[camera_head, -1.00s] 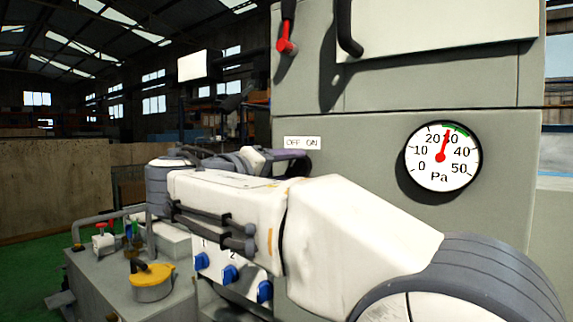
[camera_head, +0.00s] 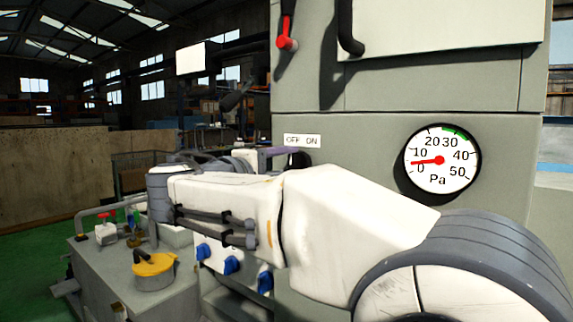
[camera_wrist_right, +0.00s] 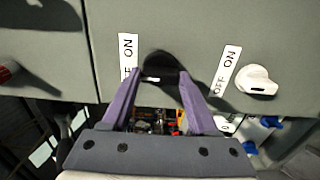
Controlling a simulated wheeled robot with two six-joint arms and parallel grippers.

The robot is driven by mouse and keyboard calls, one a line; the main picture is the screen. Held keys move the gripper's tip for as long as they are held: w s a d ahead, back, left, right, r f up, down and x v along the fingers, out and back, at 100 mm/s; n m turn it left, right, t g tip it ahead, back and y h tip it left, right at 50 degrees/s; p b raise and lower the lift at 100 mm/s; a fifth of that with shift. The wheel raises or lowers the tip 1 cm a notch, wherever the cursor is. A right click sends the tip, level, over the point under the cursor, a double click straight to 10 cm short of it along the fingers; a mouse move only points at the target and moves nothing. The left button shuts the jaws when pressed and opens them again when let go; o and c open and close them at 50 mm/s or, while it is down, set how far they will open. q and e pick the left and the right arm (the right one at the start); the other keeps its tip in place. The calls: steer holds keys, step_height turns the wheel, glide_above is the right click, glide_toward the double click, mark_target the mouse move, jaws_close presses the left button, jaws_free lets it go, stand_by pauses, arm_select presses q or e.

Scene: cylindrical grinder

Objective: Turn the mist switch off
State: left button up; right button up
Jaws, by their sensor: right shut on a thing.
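The mist switch, a black rotary knob (camera_head: 298,160), is on the grey machine front under an OFF ON label (camera_head: 302,141). In the right wrist view the knob (camera_wrist_right: 160,62) sits between the purple fingers of my right gripper (camera_wrist_right: 160,77), which is shut on it. The left finger covers part of the label (camera_wrist_right: 127,50) there. In the head view the right gripper (camera_head: 287,151) reaches the knob from the left, mostly hidden by my arm. The round Pa gauge (camera_head: 441,180) has its red needle near 5. My left gripper is not in view.
A white knob (camera_wrist_right: 257,82) with its own OFF ON label is beside the held knob in the wrist view. Blue knobs (camera_head: 232,265) are below my arm. A red-tipped lever (camera_head: 286,42) hangs above. A grey tank with a yellow cap (camera_head: 155,265) stands lower left.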

stand_by(0.3)
steer(key=o, duration=1.4)
steer(key=v, duration=1)
steer(key=shift+s+a+b, duration=0.15)
steer(key=shift+a+b, duration=0.05)
steer(key=shift+b, duration=0.2)
